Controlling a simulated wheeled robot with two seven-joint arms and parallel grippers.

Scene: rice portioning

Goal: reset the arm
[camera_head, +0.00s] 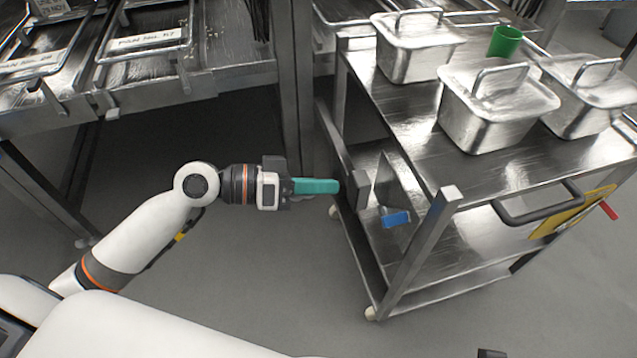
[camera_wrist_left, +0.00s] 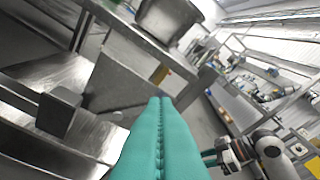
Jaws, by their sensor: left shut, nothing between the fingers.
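My left arm reaches in from the left in the head view, bent at the elbow. Its gripper (camera_head: 318,186) points right, at the left end of the metal cart (camera_head: 410,115). Its teal fingers are shut together with nothing between them. The left wrist view shows the same closed fingers (camera_wrist_left: 160,102) in front of the cart. A white arm with a small teal gripper (camera_wrist_left: 208,156), which looks like my right one, shows at the lower right of the left wrist view. It is too small to tell whether it is open.
A flat metal plate and a blue piece (camera_head: 396,219) are at the cart's left end, near the fingertips. A metal rack (camera_head: 150,90) stands at upper left. The floor below the arm is clear.

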